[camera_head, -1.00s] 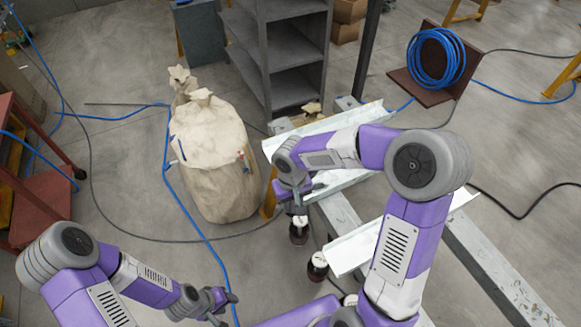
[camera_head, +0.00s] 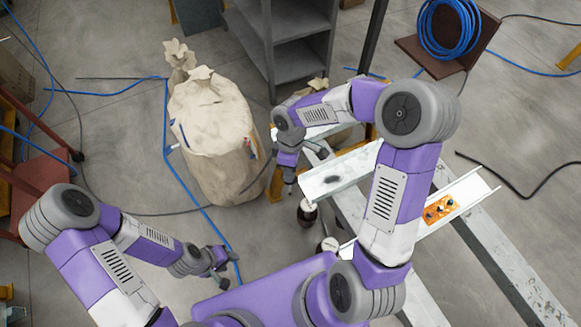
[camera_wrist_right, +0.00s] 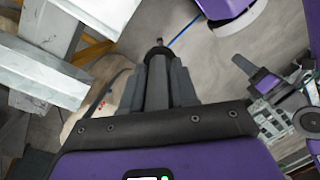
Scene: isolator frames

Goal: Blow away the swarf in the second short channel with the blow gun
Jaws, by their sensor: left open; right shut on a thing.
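In the head view, a pale channel (camera_head: 355,168) lies across the grey rails, with a small dark patch that may be swarf. A nearer channel (camera_head: 470,188) holds an orange piece (camera_head: 438,210) with small dark bits on it. Another pale channel lies behind, largely hidden by my right arm. Which is the second short one I cannot tell. My right gripper (camera_head: 289,178) points down just left of the middle channel's end. The right wrist view shows its fingers shut on a dark nozzle-like part (camera_wrist_right: 160,46), the blow gun. My left gripper (camera_head: 221,265) is open, low over the floor.
A large beige sack (camera_head: 215,150) stands left of my right gripper. A grey shelf (camera_head: 290,50) is behind it. Dark round items (camera_head: 308,213) sit by the rails. A blue hose coil (camera_head: 450,30) is at the back right. Hoses cross the floor.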

